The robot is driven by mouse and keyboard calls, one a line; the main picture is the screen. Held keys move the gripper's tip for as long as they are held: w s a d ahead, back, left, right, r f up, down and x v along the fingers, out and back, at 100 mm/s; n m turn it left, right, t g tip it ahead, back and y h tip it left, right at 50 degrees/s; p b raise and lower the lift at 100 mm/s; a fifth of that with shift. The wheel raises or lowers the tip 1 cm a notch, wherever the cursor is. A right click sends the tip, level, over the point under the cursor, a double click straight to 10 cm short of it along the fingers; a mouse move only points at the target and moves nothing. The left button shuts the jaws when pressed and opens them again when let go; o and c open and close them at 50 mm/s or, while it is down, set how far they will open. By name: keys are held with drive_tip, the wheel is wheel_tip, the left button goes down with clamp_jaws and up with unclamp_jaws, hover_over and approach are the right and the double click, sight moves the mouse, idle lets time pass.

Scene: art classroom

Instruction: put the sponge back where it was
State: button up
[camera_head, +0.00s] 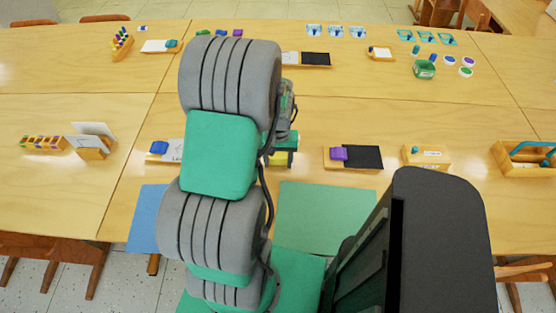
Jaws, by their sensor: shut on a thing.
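My gripper (287,137) shows only in part behind my own arm links, over the middle of the near table. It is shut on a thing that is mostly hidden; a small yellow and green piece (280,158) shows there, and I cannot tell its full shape.
A wooden box (427,158) and a wooden carrier (515,167) stand at the right. A green mat (325,215) and a blue mat (147,218) lie at the front. A green basket (423,69) and several paint pots stand farther back.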

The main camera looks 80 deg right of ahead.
drive_tip(key=o, duration=1.3)
drive_tip(key=shift+f, duration=0.1)
wheel_tip(320, 180, up, 12)
drive_tip(key=w+a+r+n+t+h, duration=0.1)
drive_tip(key=w+a+r+n, duration=0.25)
drive_tip(key=w+a, duration=0.6)
drive_tip(key=w+a+r+n, duration=0.2)
drive_tip(key=w+a+n, duration=0.3)
drive_tip(key=w, duration=0.8)
drive_tip(key=w+a+r+n+t+y, duration=0.1)
drive_tip(key=a+n, duration=0.6)
drive_tip(key=a, duration=1.8)
drive_tip(key=shift+w+r+t, duration=0.6)
drive_tip(key=shift+w, duration=0.55)
